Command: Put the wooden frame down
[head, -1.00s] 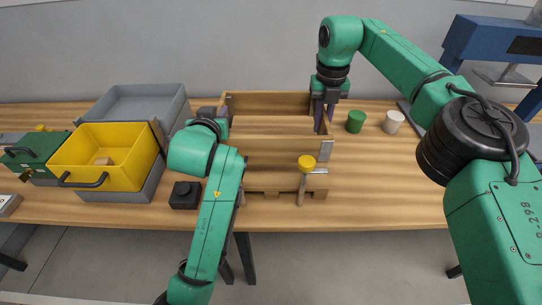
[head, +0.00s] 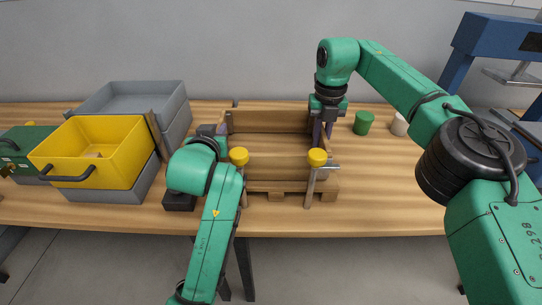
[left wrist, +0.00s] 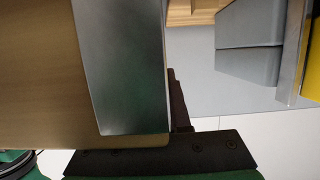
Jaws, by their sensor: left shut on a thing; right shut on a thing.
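The open wooden frame (head: 270,142) is between my two grippers, over a low wooden base (head: 275,187) with two upright yellow-knobbed clamps (head: 317,158) at its front. Whether the frame touches the base is hard to tell. My left gripper (head: 221,132) is shut on the frame's left side, its fingers partly hidden by my arm. My right gripper (head: 324,122) is shut on the frame's right side from above. In the left wrist view, a wooden panel (left wrist: 35,75) with a grey metal plate (left wrist: 120,60) fills the left half.
Left of the frame stand a yellow bin (head: 100,145), grey bins (head: 140,98) and a green box (head: 30,145). A black block (head: 180,196) lies near my left arm. A green cup (head: 363,123) and a white cup (head: 399,124) stand to the right. The right front table is clear.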

